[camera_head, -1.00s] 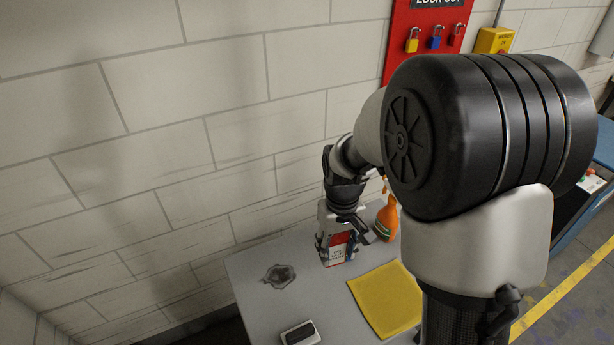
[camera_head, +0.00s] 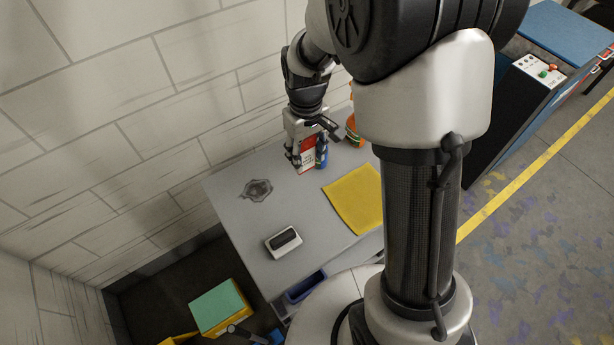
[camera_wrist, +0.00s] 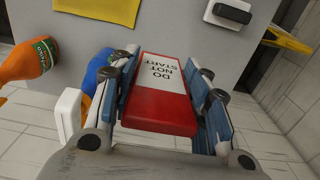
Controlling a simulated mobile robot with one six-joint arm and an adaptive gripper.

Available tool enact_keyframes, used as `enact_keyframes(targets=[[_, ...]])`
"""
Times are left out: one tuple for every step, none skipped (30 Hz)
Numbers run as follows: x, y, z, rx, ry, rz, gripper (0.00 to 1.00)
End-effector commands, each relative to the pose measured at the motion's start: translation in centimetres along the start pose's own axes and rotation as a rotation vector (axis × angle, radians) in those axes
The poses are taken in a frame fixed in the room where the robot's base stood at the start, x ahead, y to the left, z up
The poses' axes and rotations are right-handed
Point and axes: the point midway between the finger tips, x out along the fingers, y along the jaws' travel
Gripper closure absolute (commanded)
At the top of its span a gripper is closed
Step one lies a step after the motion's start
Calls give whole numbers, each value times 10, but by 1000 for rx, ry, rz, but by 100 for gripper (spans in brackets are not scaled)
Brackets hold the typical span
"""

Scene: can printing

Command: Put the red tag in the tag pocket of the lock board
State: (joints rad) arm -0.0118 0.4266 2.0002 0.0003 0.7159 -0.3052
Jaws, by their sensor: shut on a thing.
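The red tag (camera_wrist: 160,110) has a white panel reading "DO NOT START". In the wrist view it lies between the fingers of my gripper (camera_wrist: 165,82), which is shut on it. In the head view the tag (camera_head: 307,158) shows red and white at my gripper (camera_head: 306,146), near the far edge of the grey table, by the wall. I cannot tell whether the tag touches the table top. The lock board and its tag pocket are out of view now.
A blue object (camera_head: 322,152) stands close beside my gripper, and an orange bottle (camera_head: 353,132) is further right. A yellow cloth (camera_head: 355,200), a dark-topped white object (camera_head: 284,242) and a grey stain (camera_head: 256,190) are on the table (camera_head: 230,226). A blue-topped machine (camera_head: 555,40) stands right.

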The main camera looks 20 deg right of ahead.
Motion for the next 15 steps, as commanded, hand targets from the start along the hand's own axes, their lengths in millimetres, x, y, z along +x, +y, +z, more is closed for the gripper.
enact_keyframes(targets=[[21,0,2,1,-7,-2,81],[29,0,1,1,-5,-2,81],[40,0,1,1,-5,-2,81],[48,0,1,1,-5,-1,81],[56,0,1,1,-5,-1,81],[67,0,1,2,-5,-2,81],[75,0,1,2,-4,-1,81],[82,0,1,2,-5,-2,81],[91,0,1,2,-3,-1,81],[97,0,1,2,-4,-1,81],[102,0,1,2,-3,-1,81],[107,0,0,2,-2,-1,81],[111,0,1,2,-2,-1,81],[114,0,0,2,-2,-1,81],[116,0,0,2,0,0,81]])
